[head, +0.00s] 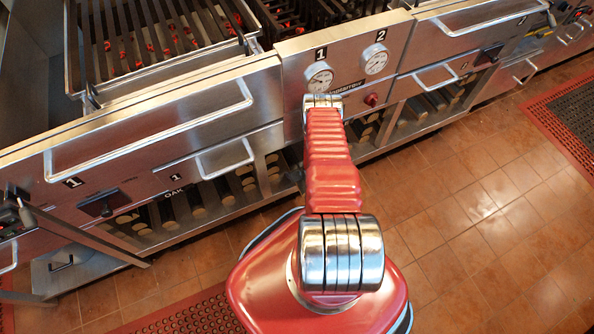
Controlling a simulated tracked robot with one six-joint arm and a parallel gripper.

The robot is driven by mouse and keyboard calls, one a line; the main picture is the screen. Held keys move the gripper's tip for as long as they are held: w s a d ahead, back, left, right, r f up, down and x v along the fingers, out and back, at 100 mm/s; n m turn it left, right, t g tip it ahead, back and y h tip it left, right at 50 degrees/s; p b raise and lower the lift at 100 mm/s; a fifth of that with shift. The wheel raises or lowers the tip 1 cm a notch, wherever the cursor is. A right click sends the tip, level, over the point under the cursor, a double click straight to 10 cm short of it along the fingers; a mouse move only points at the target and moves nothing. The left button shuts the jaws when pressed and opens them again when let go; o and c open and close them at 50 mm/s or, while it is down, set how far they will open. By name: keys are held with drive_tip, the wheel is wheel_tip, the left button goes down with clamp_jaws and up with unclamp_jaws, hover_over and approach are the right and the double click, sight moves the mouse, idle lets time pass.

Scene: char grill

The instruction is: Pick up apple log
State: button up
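Several cut logs with pale round ends lie in the low storage racks under the grill. One group (222,187) is in the left rack, near a label that seems to read OAK (174,192). Another group (419,112) is in the right rack. I cannot tell which log is apple; no apple label is readable. My red arm reaches forward to the grill front, and its far end is hidden behind my own links. My gripper does not show.
The steel grill (165,128) has long drawer handles, two round gauges (319,77) and a red knob (371,99). Red embers glow under the grate (150,50) at upper left. Open tile floor (480,220) lies at right, with a red-edged black mat (570,112).

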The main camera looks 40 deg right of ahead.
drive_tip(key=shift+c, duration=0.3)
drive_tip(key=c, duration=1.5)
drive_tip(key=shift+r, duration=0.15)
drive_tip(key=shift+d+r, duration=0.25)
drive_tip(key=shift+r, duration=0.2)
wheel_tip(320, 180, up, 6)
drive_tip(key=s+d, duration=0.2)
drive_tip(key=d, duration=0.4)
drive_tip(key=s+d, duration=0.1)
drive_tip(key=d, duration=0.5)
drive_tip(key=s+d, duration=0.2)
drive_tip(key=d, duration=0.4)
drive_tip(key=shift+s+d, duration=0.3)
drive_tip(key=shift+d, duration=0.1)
